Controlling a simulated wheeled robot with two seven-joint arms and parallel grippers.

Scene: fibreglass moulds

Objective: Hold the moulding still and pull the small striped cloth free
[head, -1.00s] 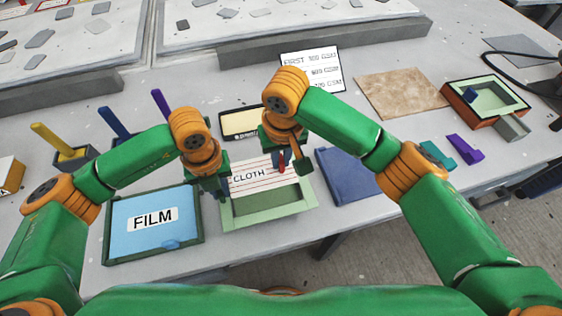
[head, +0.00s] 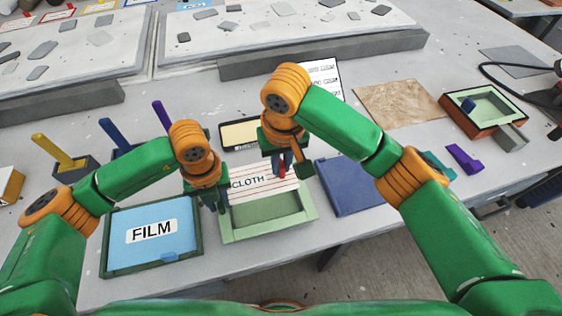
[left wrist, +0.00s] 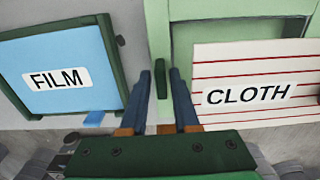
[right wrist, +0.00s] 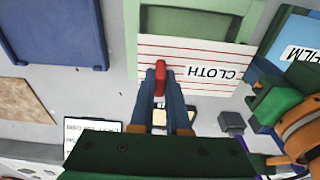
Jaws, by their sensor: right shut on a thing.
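The striped cloth (head: 248,184), white with red lines and labelled CLOTH, lies over the far part of the pale green moulding (head: 268,234). The cloth also shows in the left wrist view (left wrist: 262,68) and the right wrist view (right wrist: 190,51). My right gripper (right wrist: 161,76) is shut on the cloth's red tab (right wrist: 161,66) at its far edge. My left gripper (left wrist: 160,78) is at the moulding's left side. Its fingers stand apart on either side of a narrow dark green tab (left wrist: 161,82); I cannot tell whether they touch it.
A blue FILM tray (head: 150,254) lies close on the left, and a dark blue tray (head: 350,190) on the right. A card (head: 322,75) and a black-framed yellow panel (head: 238,133) are behind. A brown board (head: 398,95) lies further right.

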